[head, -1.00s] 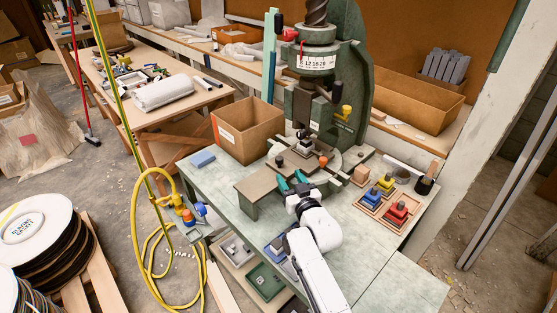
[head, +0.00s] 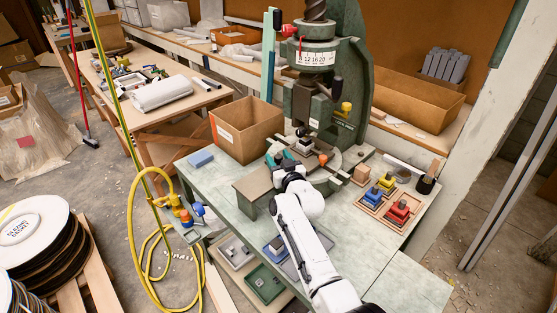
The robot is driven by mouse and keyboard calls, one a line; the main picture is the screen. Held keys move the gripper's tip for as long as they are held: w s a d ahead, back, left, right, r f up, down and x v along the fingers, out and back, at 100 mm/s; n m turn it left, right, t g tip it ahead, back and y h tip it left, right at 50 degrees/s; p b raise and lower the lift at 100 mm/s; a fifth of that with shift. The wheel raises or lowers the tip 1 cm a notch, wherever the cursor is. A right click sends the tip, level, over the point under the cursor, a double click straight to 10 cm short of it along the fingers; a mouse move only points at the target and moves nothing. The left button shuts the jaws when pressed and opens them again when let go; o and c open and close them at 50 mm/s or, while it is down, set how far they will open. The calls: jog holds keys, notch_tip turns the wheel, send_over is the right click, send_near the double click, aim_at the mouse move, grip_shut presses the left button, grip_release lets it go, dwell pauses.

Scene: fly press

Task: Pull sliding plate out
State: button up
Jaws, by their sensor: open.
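The green fly press (head: 345,80) stands on the green-topped bench, its ram above a small light block (head: 302,147). A flat brown-grey plate (head: 252,184) reaches out from the press base toward the front left; I cannot tell if it is the sliding plate or its fixed bed. My gripper (head: 279,158), with teal fingers, is open at the left of the block, by the plate's inner part. My wrist covers part of the plate. I cannot tell whether the fingers touch anything, and the small knob there is hidden.
An open cardboard box (head: 247,130) stands close behind the plate, left of the press. A blue block (head: 200,159) lies at the bench's left. Wooden trays with yellow and red pieces (head: 398,211) sit at the right. The bench front right is clear.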

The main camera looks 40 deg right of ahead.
grip_shut()
dwell(0.5)
